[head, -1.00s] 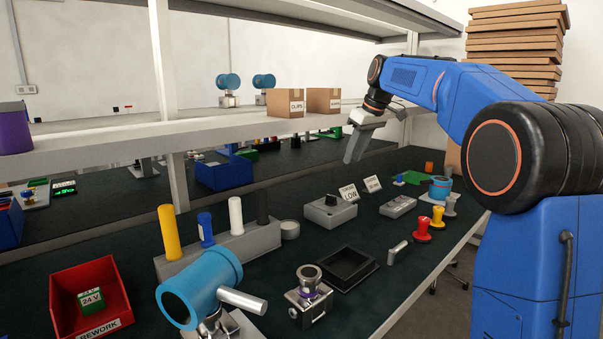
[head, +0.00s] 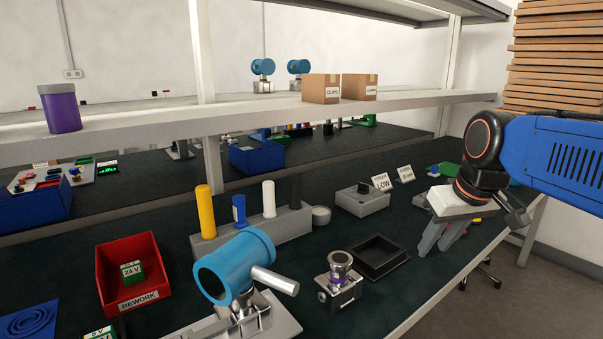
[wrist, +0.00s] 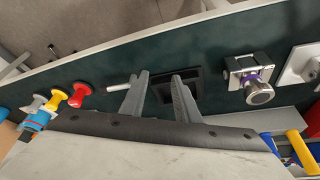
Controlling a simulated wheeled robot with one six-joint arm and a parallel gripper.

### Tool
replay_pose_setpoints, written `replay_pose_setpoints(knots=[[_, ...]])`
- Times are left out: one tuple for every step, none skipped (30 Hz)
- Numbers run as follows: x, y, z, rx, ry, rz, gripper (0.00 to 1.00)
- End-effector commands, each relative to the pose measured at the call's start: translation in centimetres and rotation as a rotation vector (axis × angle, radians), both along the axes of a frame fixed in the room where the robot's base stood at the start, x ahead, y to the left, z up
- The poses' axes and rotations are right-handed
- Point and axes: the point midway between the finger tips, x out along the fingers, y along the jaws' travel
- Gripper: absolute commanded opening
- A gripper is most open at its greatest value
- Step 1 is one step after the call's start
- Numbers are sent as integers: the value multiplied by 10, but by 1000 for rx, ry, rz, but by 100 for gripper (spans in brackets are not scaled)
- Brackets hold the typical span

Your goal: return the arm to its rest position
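My blue arm (head: 565,155) reaches in from the right edge of the head view, with its black wrist joint above the bench. My gripper (head: 436,250) points down over the front right part of the bench. It also shows in the wrist view (wrist: 159,76), where its two grey fingers stand apart with nothing between them. Part of the black square tray (wrist: 193,85) lies beyond the fingers, below them. The gripper hides some of the bench's right end in the head view.
On the bench stand a blue transmitter (head: 232,268), a small metal fixture (head: 340,285), a black tray (head: 398,262) and a red REWORK bin (head: 145,245). A shelf (head: 270,117) with cardboard boxes (head: 320,90) runs above. Red and yellow knobs (wrist: 80,90) show in the wrist view.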

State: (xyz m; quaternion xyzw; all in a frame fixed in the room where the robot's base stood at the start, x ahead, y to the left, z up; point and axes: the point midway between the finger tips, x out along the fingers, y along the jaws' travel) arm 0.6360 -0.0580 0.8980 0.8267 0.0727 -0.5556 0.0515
Motion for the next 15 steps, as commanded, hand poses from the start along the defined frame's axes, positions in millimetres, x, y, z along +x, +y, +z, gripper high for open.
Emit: replay_pose_setpoints(knots=[[-19,-1,-12,0,-3,-17,29],[-28,-2,-20,-1,-4,-28,29],[-41,-3,-30,-1,-6,-43,29],[-50,-3,-38,0,-8,-55,29],[-60,-4,-46,1,-9,-66,29],[-72,-5,-57,1,-11,-80,29],[-81,-6,-66,1,-13,-91,29],[-89,-6,-74,1,-15,-101,29],[-100,-7,-85,2,-15,-115,29],[-107,-8,-92,2,-18,-124,29],[-114,-8,-99,3,-20,-132,29],[-122,-9,-108,3,-21,-142,29],[-127,-10,-114,4,-21,-148,29],[-132,-10,-119,4,-23,-154,29],[-137,-11,-125,4,-24,-161,29]])
